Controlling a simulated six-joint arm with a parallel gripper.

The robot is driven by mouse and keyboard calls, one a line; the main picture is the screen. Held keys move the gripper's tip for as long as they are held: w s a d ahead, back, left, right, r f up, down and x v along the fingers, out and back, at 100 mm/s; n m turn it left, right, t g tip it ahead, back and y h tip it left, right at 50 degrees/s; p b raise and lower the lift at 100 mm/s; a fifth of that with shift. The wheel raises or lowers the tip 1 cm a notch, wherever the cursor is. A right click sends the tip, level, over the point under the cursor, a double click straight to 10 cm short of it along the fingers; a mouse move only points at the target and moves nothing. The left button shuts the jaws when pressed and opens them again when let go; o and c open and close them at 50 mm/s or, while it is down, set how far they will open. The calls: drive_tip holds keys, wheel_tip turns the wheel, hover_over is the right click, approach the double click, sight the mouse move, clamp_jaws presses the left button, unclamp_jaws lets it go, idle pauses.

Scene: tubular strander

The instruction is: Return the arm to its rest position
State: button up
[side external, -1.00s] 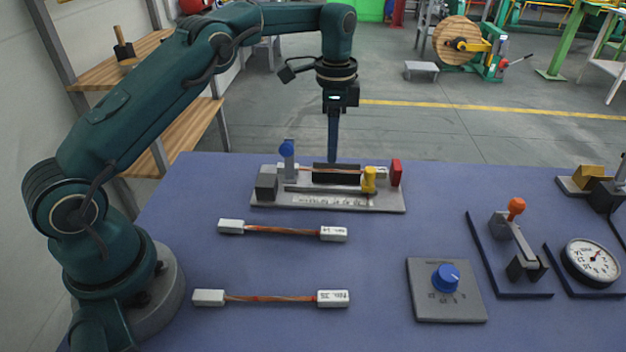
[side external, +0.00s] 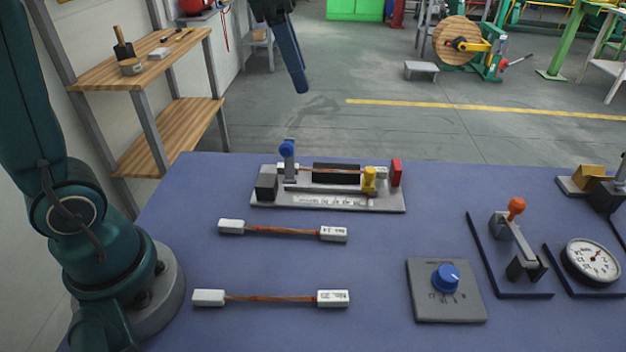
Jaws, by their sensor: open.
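My gripper (side external: 300,88) hangs in the air at the top of the view, above and beyond the far edge of the table. Its long dark finger points down and slightly right, seen edge-on. It is open, with nothing visible in it and nothing touching it. The upper part of my arm is raised out of the frame. My arm's base stands at the left end of the table.
A grey fixture (side external: 330,200) holding a copper strand sits at the table's back. Two white-ended strand samples (side external: 282,231) (side external: 270,298) lie in front. A blue-knob panel (side external: 447,305), orange-handled lever device (side external: 516,240) and dial gauge (side external: 592,264) stand right. Wooden shelves (side external: 145,70) flank the left.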

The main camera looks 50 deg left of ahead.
drive_tip(key=s+d+f+n+t, duration=0.1)
drive_tip(key=s+f+n, duration=0.1)
drive_tip(key=s, duration=0.7)
drive_tip(key=shift+n, duration=0.4)
drive_tip(key=shift+o, duration=1.3)
drive_tip(key=s+f+n, duration=0.4)
drive_tip(key=s+f, duration=0.1)
drive_tip(key=f, duration=0.2)
drive_tip(key=shift+d+f, duration=0.15)
drive_tip(key=shift+f, duration=0.15)
drive_tip(key=o, duration=0.5)
drive_tip(key=shift+w+r+t, duration=0.15)
drive_tip(key=shift+t, duration=0.15)
drive_tip(key=shift+o, duration=0.9)
drive_tip(key=shift+r+m, duration=0.2)
drive_tip(key=shift+m, duration=0.1)
drive_tip(key=w+a+r+m, duration=0.2)
drive_tip(key=w+r+m, duration=0.65)
drive_tip(key=w, duration=0.35)
drive_tip(key=w+f+g+y, duration=0.1)
drive_tip(key=w+f, duration=0.5)
drive_tip(key=f, duration=0.4)
drive_tip(key=shift+w+a, duration=0.15)
drive_tip(key=shift+a, duration=0.15)
